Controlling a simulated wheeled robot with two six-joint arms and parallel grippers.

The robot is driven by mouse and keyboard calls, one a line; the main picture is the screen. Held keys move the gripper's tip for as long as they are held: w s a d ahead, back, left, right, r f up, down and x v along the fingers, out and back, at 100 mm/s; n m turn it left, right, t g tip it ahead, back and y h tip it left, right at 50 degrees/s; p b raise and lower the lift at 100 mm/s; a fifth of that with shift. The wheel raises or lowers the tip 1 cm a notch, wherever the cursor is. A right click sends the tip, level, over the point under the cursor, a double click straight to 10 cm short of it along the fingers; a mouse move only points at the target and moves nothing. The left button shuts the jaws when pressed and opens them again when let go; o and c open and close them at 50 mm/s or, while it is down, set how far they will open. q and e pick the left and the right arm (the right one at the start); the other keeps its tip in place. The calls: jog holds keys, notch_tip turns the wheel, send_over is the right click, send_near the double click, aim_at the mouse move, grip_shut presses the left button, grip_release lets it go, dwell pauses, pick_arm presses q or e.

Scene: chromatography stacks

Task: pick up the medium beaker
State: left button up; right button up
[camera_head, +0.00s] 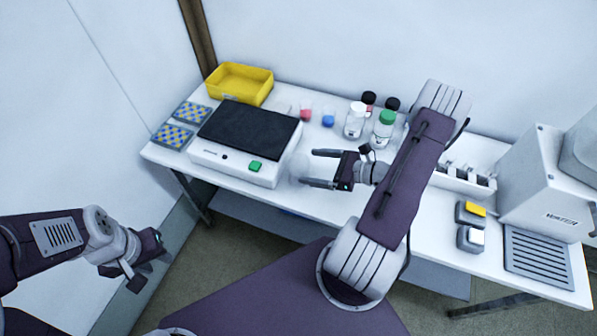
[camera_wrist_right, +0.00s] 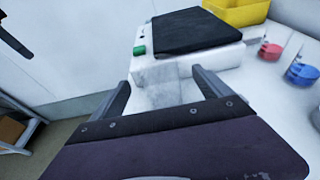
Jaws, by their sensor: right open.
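A clear glass beaker (camera_head: 298,166) stands on the white table at the front right corner of the scale. It shows faintly between the fingers in the right wrist view (camera_wrist_right: 158,88). My right gripper (camera_head: 312,168) is open, its fingers pointing left at this beaker; contact cannot be made out. Two smaller beakers, with pink liquid (camera_head: 305,113) and blue liquid (camera_head: 328,118), stand farther back. My left gripper (camera_head: 147,262) is off the table at lower left; its jaw opening is unclear.
The black-topped scale (camera_head: 236,160) stands just left of the right gripper, with a yellow bin (camera_head: 239,84) behind it. Bottles, including a green-capped one (camera_head: 383,128), stand behind my right wrist. A white machine (camera_head: 545,185) is at far right.

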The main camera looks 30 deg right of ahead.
aim_at(289, 162)
jog(key=x, duration=0.5)
jog(key=shift+w+a+r, duration=0.1)
jog(key=shift+a+r, duration=0.05)
jog(key=shift+a, duration=0.05)
jog(key=c, duration=1.5)
jog(key=shift+r, duration=0.1)
jog(key=d+r, duration=0.3)
jog(key=w+d+r, duration=0.1)
jog(key=d+r, duration=0.3)
jog(key=w+d+r+p, duration=0.1)
jog(key=d+r, duration=0.3)
jog(key=shift+w+d, duration=0.25)
